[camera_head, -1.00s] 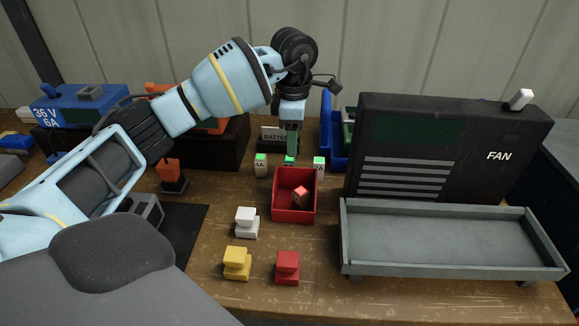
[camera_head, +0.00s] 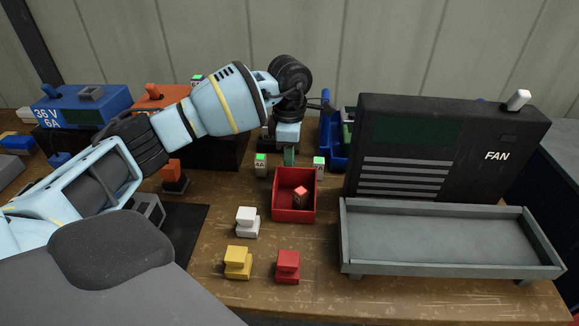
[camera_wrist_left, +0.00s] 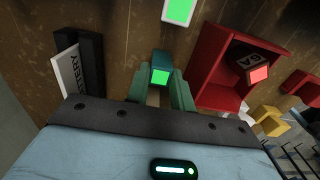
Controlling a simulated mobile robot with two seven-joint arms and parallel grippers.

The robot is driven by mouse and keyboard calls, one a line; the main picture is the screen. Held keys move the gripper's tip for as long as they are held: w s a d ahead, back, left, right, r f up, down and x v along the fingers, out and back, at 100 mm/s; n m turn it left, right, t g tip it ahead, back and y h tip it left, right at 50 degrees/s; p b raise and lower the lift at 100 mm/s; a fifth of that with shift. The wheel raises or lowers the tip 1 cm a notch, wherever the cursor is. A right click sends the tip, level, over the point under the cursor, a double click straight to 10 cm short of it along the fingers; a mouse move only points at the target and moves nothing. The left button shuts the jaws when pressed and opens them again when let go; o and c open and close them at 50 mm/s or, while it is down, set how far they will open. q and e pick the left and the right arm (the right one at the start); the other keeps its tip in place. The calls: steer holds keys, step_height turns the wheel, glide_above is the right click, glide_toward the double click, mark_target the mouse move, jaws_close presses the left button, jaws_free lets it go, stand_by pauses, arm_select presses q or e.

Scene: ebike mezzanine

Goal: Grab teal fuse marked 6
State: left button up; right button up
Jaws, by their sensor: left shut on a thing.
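My left gripper (camera_head: 290,156) points down behind the red bin and is shut on a fuse. In the left wrist view, this fuse (camera_wrist_left: 160,73) has a teal body and a bright green top, and sits between the two green fingers. Its marking is hidden. In the head view the arm and fingers cover it. A pale fuse with a green top, marked 4A (camera_head: 261,165), stands just left of the gripper. Another green-topped fuse (camera_head: 319,167) stands to its right. My right gripper is not in view.
The red bin (camera_head: 294,213) in front holds a red fuse (camera_head: 300,196). White (camera_head: 247,222), yellow (camera_head: 238,262) and red (camera_head: 288,266) knobbed blocks stand nearer. A grey tray (camera_head: 450,260) and black FAN box (camera_head: 490,140) are at the right. A blue bin (camera_head: 330,155) stands behind.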

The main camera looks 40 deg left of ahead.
arm_select(q)
steer(key=shift+c, duration=0.5)
step_height(320, 180, up, 10)
stand_by(0.3)
